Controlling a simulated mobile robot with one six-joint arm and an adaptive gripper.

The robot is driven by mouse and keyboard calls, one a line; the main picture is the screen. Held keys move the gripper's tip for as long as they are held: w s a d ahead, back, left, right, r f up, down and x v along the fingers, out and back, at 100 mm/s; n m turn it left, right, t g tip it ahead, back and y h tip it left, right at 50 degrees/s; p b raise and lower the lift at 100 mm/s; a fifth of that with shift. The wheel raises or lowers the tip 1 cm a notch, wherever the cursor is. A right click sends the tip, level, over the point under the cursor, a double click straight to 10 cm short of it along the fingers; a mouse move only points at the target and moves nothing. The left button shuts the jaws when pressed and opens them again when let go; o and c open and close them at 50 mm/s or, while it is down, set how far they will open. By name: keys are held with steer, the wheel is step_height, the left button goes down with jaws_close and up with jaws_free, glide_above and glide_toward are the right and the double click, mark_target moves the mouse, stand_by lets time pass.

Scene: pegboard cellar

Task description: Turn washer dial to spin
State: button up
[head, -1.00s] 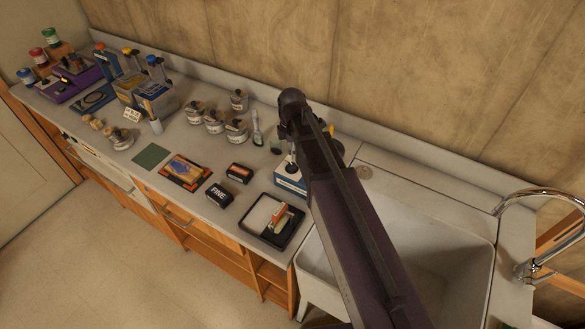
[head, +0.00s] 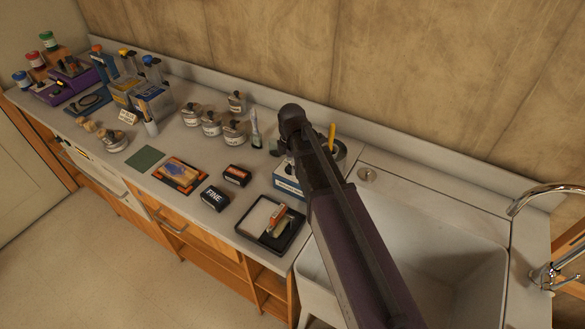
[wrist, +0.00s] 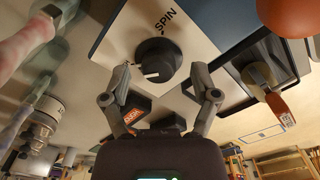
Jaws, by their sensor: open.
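The washer is a small white and blue box (head: 287,183) on the counter beside the sink, partly hidden by my arm in the head view. In the wrist view its pale top panel (wrist: 205,45) carries a round black dial (wrist: 158,52) and the printed word SPIN (wrist: 166,20). A white mark on the dial's lower edge points away from SPIN. My gripper (wrist: 160,72) is open, with one finger on each side of the dial. I cannot tell whether the fingers touch it. The dial and fingertips are hidden in the head view.
A black FINE box (head: 215,199) and an orange and black box (head: 236,175) lie to the left. Several jars stand behind. The white sink (head: 455,240) is at right.

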steer(key=shift+f, duration=0.15)
jaws_close()
steer(key=shift+d, duration=0.2)
steer(key=shift+a, duration=0.15)
steer(key=shift+s, duration=0.1)
